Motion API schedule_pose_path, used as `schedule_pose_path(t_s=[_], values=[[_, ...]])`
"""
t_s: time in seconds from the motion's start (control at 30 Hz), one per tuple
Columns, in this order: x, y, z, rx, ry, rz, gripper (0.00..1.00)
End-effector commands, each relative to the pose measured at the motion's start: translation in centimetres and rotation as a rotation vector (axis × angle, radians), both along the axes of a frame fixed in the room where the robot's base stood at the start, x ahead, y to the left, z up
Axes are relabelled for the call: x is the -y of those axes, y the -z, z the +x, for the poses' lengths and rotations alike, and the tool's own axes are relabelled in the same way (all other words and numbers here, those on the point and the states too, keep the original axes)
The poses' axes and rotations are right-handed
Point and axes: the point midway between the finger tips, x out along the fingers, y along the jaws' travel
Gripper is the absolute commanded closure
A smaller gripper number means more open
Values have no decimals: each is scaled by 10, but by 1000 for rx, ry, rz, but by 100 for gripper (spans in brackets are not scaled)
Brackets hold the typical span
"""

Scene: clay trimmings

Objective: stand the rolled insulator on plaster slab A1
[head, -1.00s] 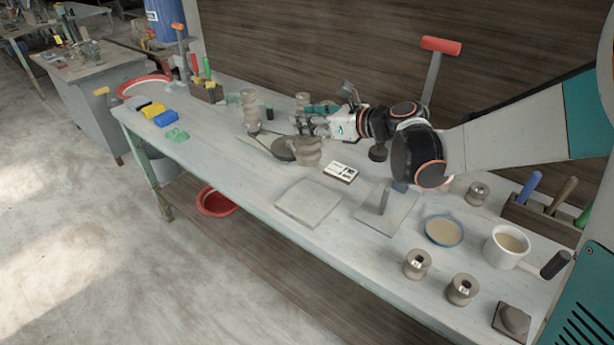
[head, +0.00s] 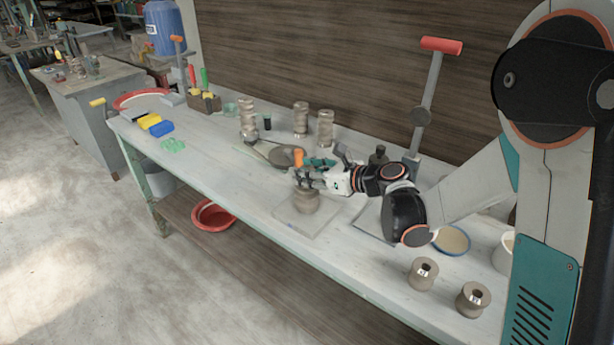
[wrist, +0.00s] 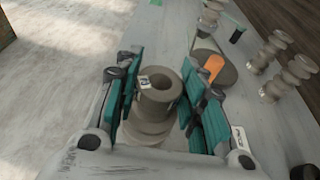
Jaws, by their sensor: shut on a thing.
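The rolled insulator (head: 306,201) is a grey-brown ribbed clay piece with a hole in its top. In the wrist view the insulator (wrist: 155,102) stands upright between the teal finger pads and has a small white label. My gripper (head: 305,180) is shut on it; the gripper also shows in the wrist view (wrist: 160,90). The insulator is over a pale square plaster slab (head: 322,226). I cannot tell whether its base touches the slab. A second slab (head: 368,222) is mostly hidden behind my arm. No slab mark is readable.
Several ribbed insulators (head: 247,122) stand toward the back. A dark disc (head: 284,156) and an orange piece (head: 298,158) are just behind my gripper. Two short labelled spools (head: 422,273) and a blue-rimmed dish (head: 452,240) are at right.

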Motion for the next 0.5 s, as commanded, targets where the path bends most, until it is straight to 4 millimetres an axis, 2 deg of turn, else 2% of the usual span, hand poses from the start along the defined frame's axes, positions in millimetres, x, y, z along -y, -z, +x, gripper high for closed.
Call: schedule_pose_path(t_s=[0.37,0.4,0.47,0.5], values=[[0,4,0,0,0,1,100],[0,4,0,0,0,0,57],[0,4,0,0,0,0,43],[0,4,0,0,0,0,43]])
